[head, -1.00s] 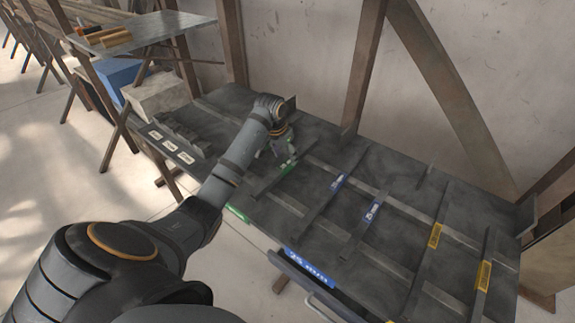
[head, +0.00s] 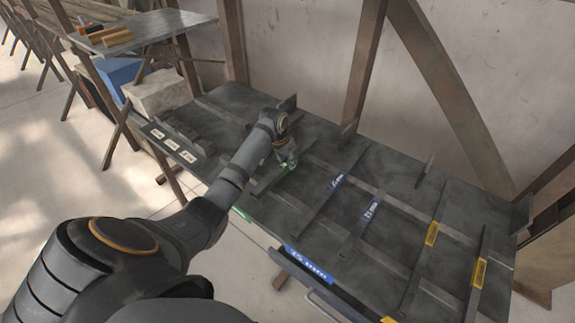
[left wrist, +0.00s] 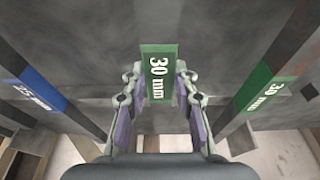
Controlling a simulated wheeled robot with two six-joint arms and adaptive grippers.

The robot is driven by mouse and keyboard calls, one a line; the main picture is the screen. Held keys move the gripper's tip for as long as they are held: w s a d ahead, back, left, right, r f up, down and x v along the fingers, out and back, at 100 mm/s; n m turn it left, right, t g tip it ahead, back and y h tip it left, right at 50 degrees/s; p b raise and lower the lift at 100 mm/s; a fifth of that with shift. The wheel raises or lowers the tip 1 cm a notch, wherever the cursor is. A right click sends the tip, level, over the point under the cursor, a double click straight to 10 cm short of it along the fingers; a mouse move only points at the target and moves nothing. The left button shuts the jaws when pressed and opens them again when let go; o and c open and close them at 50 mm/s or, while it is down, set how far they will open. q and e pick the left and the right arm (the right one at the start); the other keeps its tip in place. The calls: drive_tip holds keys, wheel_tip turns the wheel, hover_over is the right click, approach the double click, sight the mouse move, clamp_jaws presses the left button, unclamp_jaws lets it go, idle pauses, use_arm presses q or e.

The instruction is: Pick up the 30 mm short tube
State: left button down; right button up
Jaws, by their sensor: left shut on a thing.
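The 30 mm short tube is a dark bar with a green label reading "30 mm" (left wrist: 158,75). In the left wrist view it runs up and down the middle of the picture, between my left gripper's fingers. My left gripper (head: 287,164) is shut on it, low over the table in the head view, where the wrist and fingers hide part of it. The purple finger pads show on both sides of the bar. I cannot tell whether the tube touches the table. My right gripper is not in view.
Another green-labelled 30 mm bar (left wrist: 265,95) lies on the right in the left wrist view. A blue-labelled 25 mm bar (left wrist: 35,94) lies on the left. Yellow-labelled bars (head: 432,234) lie farther right on the dark table (head: 390,165). Small blocks with white labels (head: 172,145) sit at its left end.

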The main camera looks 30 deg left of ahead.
use_arm(q)
drive_tip(key=shift+r, duration=0.15)
drive_tip(key=shift+w+r+b, duration=0.1)
drive_tip(key=shift+r+b, duration=0.25)
drive_tip(key=shift+b, duration=0.05)
drive_tip(key=r, duration=0.1)
drive_tip(key=r+b, duration=0.1)
drive_tip(key=shift+d+r, duration=0.25)
drive_tip(key=shift+r, duration=0.1)
drive_tip(key=s+d+r+p, duration=0.5)
drive_tip(key=s+d+r, duration=0.3)
drive_tip(key=d+r, duration=0.1)
drive_tip(key=shift+s+d, duration=0.3)
drive_tip(key=shift+d, duration=0.55)
